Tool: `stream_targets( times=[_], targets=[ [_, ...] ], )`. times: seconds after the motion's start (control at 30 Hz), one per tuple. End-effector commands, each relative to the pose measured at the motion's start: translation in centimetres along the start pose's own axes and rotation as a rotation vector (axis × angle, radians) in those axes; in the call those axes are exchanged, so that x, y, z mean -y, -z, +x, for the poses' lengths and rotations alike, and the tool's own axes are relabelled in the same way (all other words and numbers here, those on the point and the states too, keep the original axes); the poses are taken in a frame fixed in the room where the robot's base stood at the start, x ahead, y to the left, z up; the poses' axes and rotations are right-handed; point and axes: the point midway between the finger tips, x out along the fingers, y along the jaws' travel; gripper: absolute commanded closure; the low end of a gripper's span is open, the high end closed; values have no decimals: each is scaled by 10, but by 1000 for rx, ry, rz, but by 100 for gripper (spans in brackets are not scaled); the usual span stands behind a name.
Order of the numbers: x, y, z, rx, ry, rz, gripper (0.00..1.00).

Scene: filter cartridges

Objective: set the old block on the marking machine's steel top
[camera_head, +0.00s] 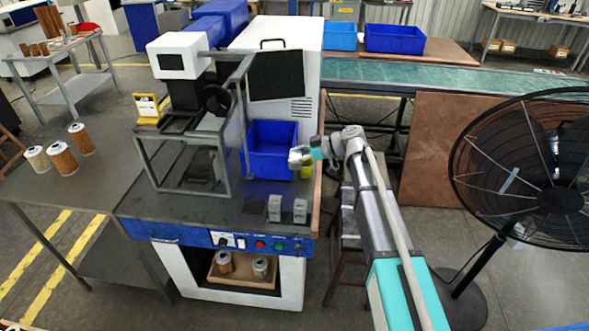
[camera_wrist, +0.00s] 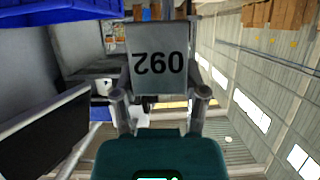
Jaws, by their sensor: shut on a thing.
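My gripper (camera_head: 305,154) is in the air above the right edge of the marking machine's steel top (camera_head: 230,196), beside the blue bin. In the wrist view my gripper (camera_wrist: 160,93) is shut on a pale grey block (camera_wrist: 157,60), with one finger at each side. Dark digits on its face point toward me. In the head view the held block (camera_head: 296,156) is small and partly hard to make out. Two other grey blocks, a left one (camera_head: 274,207) and a right one (camera_head: 300,210), stand upright on the steel top near its front edge.
The blue bin (camera_head: 271,163) stands on the top behind the blocks. A dark pad (camera_head: 255,206) lies left of them. The marking machine's frame (camera_head: 192,180) takes up the left. Filter cartridges (camera_head: 62,158) stand on the left bench. A large fan (camera_head: 545,195) is at right.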

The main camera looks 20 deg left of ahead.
Motion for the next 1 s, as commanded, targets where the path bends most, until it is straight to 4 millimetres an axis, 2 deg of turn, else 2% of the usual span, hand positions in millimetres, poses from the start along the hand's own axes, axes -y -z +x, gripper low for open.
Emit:
stream_targets(
  times=[0.13,0.6,1.0],
  targets=[
    [0,0,0,-1,1,0,100],
    [3,-21,17,-1,11,-4,100],
    [4,-57,33,-1,12,-5,100]
  ],
)
